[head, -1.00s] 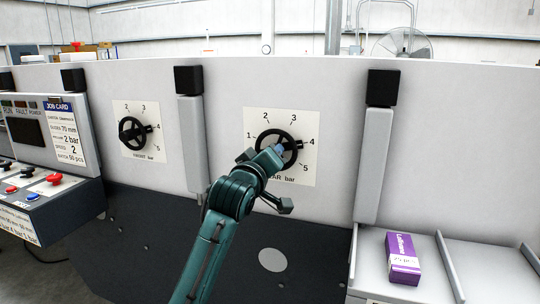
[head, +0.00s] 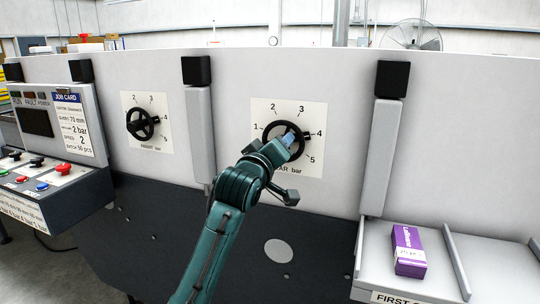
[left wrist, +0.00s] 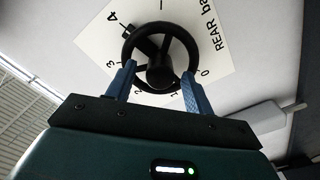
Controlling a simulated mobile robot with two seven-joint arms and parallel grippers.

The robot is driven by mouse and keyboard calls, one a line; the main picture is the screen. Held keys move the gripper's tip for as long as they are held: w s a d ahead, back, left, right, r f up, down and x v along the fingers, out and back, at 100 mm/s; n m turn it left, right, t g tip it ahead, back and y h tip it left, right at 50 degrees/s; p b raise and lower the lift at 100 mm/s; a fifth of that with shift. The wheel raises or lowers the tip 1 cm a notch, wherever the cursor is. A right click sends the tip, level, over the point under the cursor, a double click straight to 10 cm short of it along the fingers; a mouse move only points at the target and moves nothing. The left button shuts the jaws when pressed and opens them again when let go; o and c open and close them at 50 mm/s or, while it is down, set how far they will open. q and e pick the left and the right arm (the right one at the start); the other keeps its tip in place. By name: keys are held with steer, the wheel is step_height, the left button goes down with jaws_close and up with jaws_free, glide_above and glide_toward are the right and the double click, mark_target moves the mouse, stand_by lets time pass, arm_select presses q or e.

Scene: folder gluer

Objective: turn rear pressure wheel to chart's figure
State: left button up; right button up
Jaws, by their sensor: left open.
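The rear pressure wheel (head: 267,133) is a black handwheel on a white dial plate (head: 259,104) marked REAR bar. Its dark pointer (head: 307,136) sits by the 4. My left gripper (head: 288,140) is in front of the wheel and hides part of it. In the left wrist view the wheel (left wrist: 160,33) lies between the two blue fingers (left wrist: 158,78), which are spread apart with tips beside its rim. I cannot tell if they touch it. The job card (head: 70,125) at the left reads 2 bar. A lower placard (head: 22,214) shows bar figures, too small to read surely.
A second handwheel (head: 141,123) on a FRONT bar dial is left of the rear one. Grey posts (head: 200,135) and (head: 377,155) stand out on either side of the rear dial. A purple box (head: 408,250) lies on a tray at lower right.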

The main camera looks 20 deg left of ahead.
arm_select(q)
steer(key=s, duration=1.3)
steer(key=shift+a+b, duration=0.25)
steer(key=shift+b, duration=0.2)
arm_select(e)
steer(key=shift+w+f, duration=0.1)
steer(key=shift+f, duration=0.1)
arm_select(q)
steer(key=shift+w, duration=0.1)
arm_select(e)
steer(key=shift+f, duration=0.1)
